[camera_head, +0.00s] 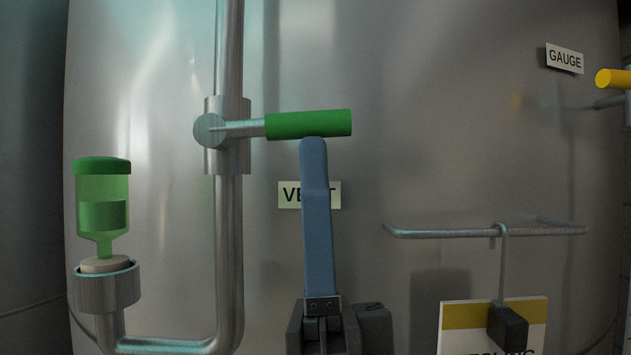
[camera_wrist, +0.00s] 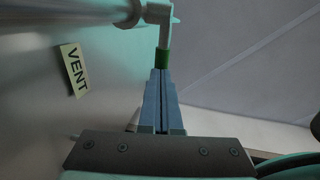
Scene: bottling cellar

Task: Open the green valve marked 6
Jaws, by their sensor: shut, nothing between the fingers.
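A valve with a green lever handle (camera_head: 308,125) sits on a vertical steel pipe (camera_head: 229,240). The lever points right, level and crosswise to the pipe. The green grip also shows in the wrist view (camera_wrist: 163,56). A label (camera_head: 290,195) below it reads VENT in the wrist view (camera_wrist: 72,69); my finger covers part of it in the head view. I see no mark 6. My gripper (camera_head: 314,142) is shut and empty, its blue fingers pointing up. The fingertips are just under the grip's outer half, at or very near it; contact is unclear. They also show in the wrist view (camera_wrist: 162,74).
A green-capped clear vessel (camera_head: 103,205) stands on the pipe's bent end at left. A GAUGE label (camera_head: 564,58) and a yellow handle (camera_head: 612,79) are far right. The tank wall lies behind.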

